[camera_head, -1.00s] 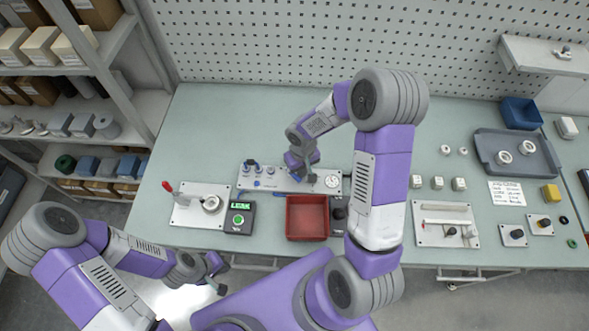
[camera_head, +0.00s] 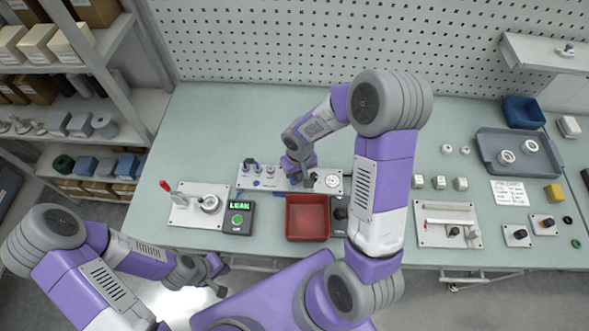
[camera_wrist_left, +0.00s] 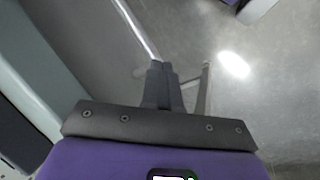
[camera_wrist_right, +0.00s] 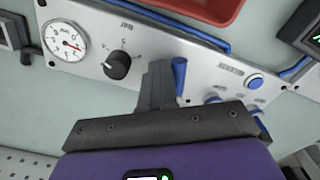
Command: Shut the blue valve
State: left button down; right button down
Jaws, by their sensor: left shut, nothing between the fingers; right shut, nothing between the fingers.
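The valve panel (camera_head: 247,181) is a long pale plate on the bench. In the right wrist view a blue valve handle (camera_wrist_right: 180,72) stands out from this panel, close beside my right fingertips; I cannot tell if they touch. My right gripper (camera_wrist_right: 160,78) is shut and empty, low over the panel; in the head view (camera_head: 302,178) it hides part of the panel.
A plate with a red-tipped lever (camera_head: 183,213) lies left.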

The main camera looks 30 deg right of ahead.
jog(key=shift+a, duration=0.1)
jog(key=shift+a+b, duration=0.3)
jog(key=shift+s+b, duration=0.3)
jog(key=shift+s, duration=0.05)
notch_tip(320, 180, up, 7)
jog(key=p, duration=0.5)
jog(key=shift+a, duration=0.1)
dwell(0.6)
